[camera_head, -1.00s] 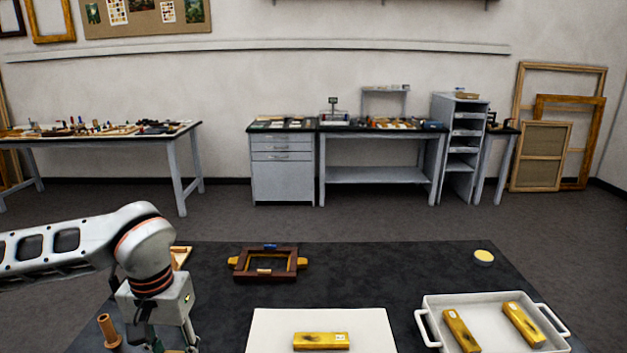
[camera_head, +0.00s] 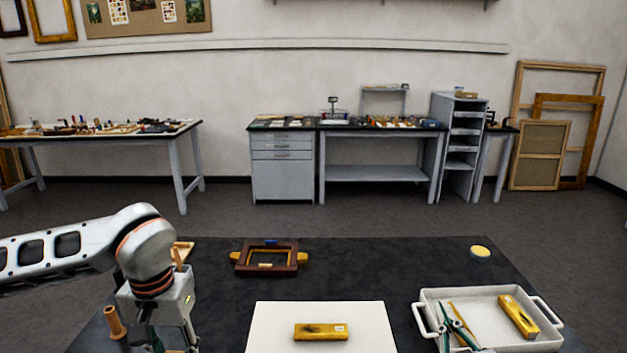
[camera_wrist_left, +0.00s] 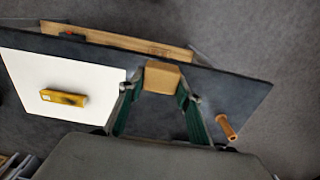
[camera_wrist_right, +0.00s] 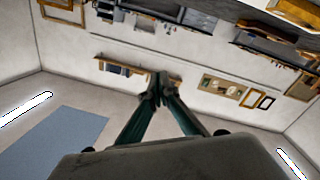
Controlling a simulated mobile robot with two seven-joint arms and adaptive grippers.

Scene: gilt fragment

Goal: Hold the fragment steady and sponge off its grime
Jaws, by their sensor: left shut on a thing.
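A gilt fragment (camera_head: 320,331) with a dark grime patch and a small white label lies on the white board (camera_head: 371,320). The left wrist view also shows the fragment (camera_wrist_left: 64,97). My left gripper (camera_wrist_left: 161,82) is shut on a tan, sponge-like block (camera_wrist_left: 163,77), left of the board in the head view. My right gripper (camera_head: 449,312) shows over the left part of the white tray (camera_head: 484,292); its fingertips meet with nothing visible between them in the right wrist view (camera_wrist_right: 157,88). It partly hides one gilt piece in the tray.
Another gilt piece (camera_head: 518,317) lies in the tray's right part. A brown frame clamp (camera_head: 268,258) stands at the back of the dark table, and a round yellow-topped thing (camera_head: 480,252) at back right. A wooden handle (camera_head: 115,323) stands left.

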